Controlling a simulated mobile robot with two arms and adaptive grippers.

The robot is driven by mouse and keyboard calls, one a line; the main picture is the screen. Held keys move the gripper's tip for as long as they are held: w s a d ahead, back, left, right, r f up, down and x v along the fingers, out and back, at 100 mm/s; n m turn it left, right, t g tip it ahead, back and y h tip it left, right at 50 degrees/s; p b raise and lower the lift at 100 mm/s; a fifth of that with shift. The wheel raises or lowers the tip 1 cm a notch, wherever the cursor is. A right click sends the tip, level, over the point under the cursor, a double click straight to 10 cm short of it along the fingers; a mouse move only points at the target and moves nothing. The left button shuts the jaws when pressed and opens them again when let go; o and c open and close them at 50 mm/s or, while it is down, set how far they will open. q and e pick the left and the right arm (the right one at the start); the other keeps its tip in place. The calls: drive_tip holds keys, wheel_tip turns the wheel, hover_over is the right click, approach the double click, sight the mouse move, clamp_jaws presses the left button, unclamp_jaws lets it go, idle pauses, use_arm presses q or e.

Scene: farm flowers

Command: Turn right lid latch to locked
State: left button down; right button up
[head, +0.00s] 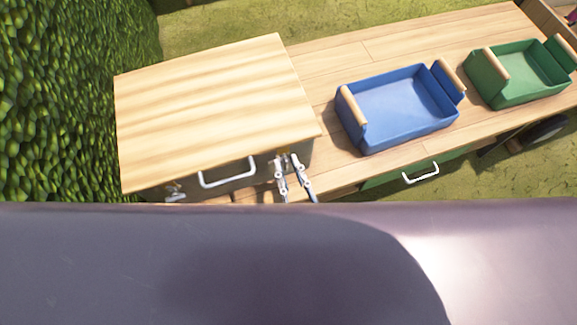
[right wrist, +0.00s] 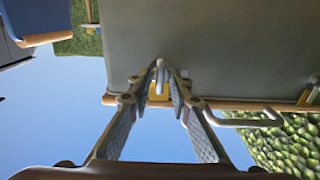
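The box (head: 215,105) with a pale wooden lid stands at the left end of the wooden table. Its dark front carries a white handle (head: 228,174), a left latch (head: 175,192) and a right lid latch. My right gripper (head: 288,163) is at the right latch, its fingers pointing at the box front. In the right wrist view the gripper (right wrist: 161,70) has its tips close together on either side of the small metal lever of the right latch (right wrist: 160,76), over a brass-coloured base. The fingers partly hide the latch in the head view. My left gripper is not in view.
A blue tray (head: 355,133) and a green tray (head: 492,95) with wooden grips stand on the table (head: 330,60) right of the box. A green drawer with a white handle (head: 421,173) is below the tabletop. A leafy hedge (head: 65,100) is close on the left.

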clamp_jaws()
drive_tip(key=shift+m, duration=0.3)
drive_tip(key=m+p, duration=0.2)
drive_tip(key=shift+r+m, duration=0.1)
drive_tip(key=shift+m, duration=0.2)
drive_tip(key=m+p, duration=0.1)
drive_tip(key=m, duration=0.3)
drive_tip(key=shift+d+m, duration=0.15)
drive_tip(key=shift+m, duration=0.15)
drive_tip(key=m, duration=1)
drive_tip(key=shift+w+d+f+b, duration=0.1)
drive_tip(key=shift+f+b, duration=0.3)
